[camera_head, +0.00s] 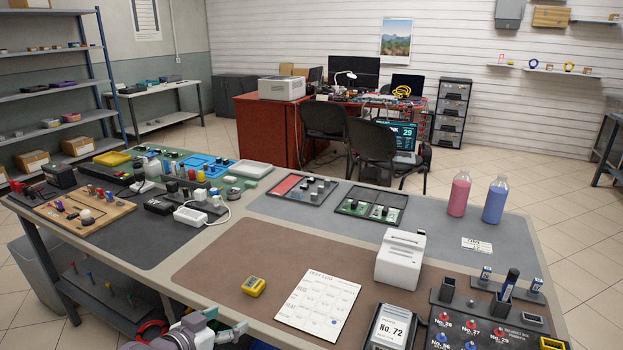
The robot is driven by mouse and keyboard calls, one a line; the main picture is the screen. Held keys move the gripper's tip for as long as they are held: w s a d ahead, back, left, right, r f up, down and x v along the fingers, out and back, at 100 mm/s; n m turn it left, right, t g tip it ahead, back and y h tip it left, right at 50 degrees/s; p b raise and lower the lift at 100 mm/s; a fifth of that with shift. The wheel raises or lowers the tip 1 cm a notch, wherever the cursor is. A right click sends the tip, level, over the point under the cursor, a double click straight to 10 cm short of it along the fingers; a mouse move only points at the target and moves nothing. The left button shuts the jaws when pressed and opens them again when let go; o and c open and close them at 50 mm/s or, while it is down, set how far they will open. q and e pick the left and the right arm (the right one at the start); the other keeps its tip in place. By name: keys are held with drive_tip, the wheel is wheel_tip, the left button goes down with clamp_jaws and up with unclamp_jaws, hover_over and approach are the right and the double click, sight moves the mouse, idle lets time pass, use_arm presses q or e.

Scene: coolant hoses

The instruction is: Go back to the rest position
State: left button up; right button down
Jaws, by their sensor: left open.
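My left gripper (224,323) shows at the bottom edge, left of centre, low at the near edge of the large workbench (262,222). It is open and I see nothing between its fingers. Only part of it and its wrist are in the frame; the rest is cut off by the bottom edge. My right gripper does not show. No hose in a gripper is visible.
A yellow device (253,286), a paper sheet (318,305) and a white printer-like box (399,258) lie on the bench. A pink bottle (458,195) and a blue bottle (494,201) stand at the right. The brown mat's middle is mostly clear.

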use_arm(q)
drive_tip(key=s+d+f+n+g+y, duration=0.1)
drive_tip(key=s+f+g, duration=0.25)
drive_tip(key=s, duration=0.65)
drive_tip(key=s+f+g+y, duration=0.2)
drive_tip(key=s+f, duration=0.2)
drive_tip(key=s, duration=0.6)
drive_tip(key=s+d+f+n+g+y, duration=0.1)
drive_tip(key=s+f+g, duration=0.25)
drive_tip(key=s, duration=0.65)
wheel_tip(320, 180, down, 24)
drive_tip(key=s+g+p, duration=0.1)
drive_tip(key=s+p, duration=0.1)
drive_tip(key=p, duration=0.1)
drive_tip(key=s+a+f+g+p, duration=0.1)
drive_tip(key=s+a+f, duration=0.1)
drive_tip(key=s+f, duration=1.1)
drive_tip(key=shift+s+a+p, duration=0.35)
drive_tip(key=shift+s+p, duration=0.05)
drive_tip(key=shift+s, duration=0.35)
drive_tip(key=shift+f, duration=0.1)
